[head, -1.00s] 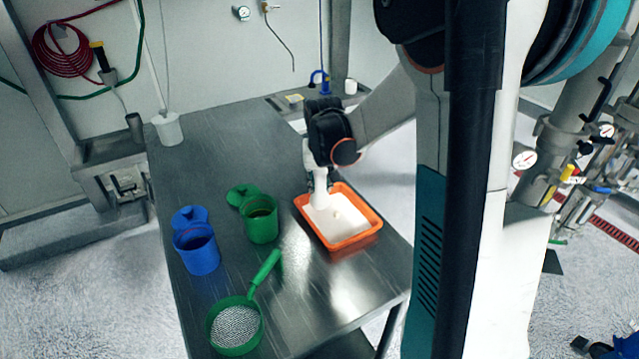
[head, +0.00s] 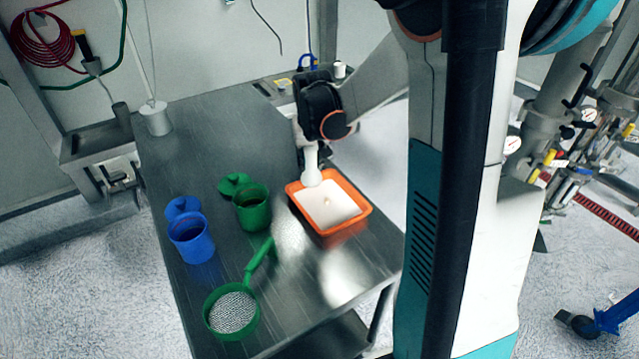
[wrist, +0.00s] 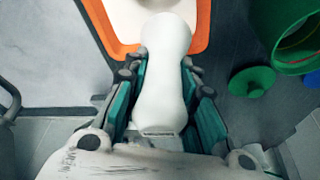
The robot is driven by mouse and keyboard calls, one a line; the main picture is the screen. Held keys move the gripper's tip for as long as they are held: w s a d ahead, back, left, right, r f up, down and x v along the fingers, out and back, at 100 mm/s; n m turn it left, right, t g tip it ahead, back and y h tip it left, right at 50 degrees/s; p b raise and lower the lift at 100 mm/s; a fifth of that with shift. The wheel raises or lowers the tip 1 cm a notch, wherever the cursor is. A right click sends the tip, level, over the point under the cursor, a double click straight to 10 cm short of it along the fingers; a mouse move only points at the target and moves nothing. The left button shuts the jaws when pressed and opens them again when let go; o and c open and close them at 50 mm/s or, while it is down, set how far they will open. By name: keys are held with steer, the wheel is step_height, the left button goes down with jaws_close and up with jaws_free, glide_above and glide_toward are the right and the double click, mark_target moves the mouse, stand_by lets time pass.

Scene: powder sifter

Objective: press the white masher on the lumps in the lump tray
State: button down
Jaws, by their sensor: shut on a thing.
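The lump tray (head: 362,199) is orange with white powder in it, near the right edge of the steel table. One small pale lump (head: 327,201) shows near the middle of the powder. The white masher (head: 311,168) hangs down from my gripper (head: 309,147), its lower end at the tray's back left part. I cannot tell whether it touches the powder. In the wrist view my gripper (wrist: 160,95) is shut around the waist of the masher (wrist: 161,88), and the tray's orange rim (wrist: 97,20) lies beyond. The masher hides part of the powder there.
A green container (head: 252,212) with its lid (head: 234,184) beside it stands left of the tray. A blue container (head: 190,243) with a blue lid (head: 182,208) is further left. A green-handled sieve (head: 232,312) lies at the front.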

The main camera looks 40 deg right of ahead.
steer(key=s+d, duration=0.3)
steer(key=s, duration=0.1)
steer(key=b, duration=0.4)
glide_above(326, 201)
steer(key=shift+f, duration=3.2)
steer(key=shift+f+b, duration=0.55)
steer(key=shift+b, duration=0.1)
step_height(326, 201, up, 8)
steer(key=p, duration=0.5)
steer(key=shift+f, duration=0.2)
steer(key=shift+a+r+p, duration=0.1)
steer(key=shift+p, duration=0.35)
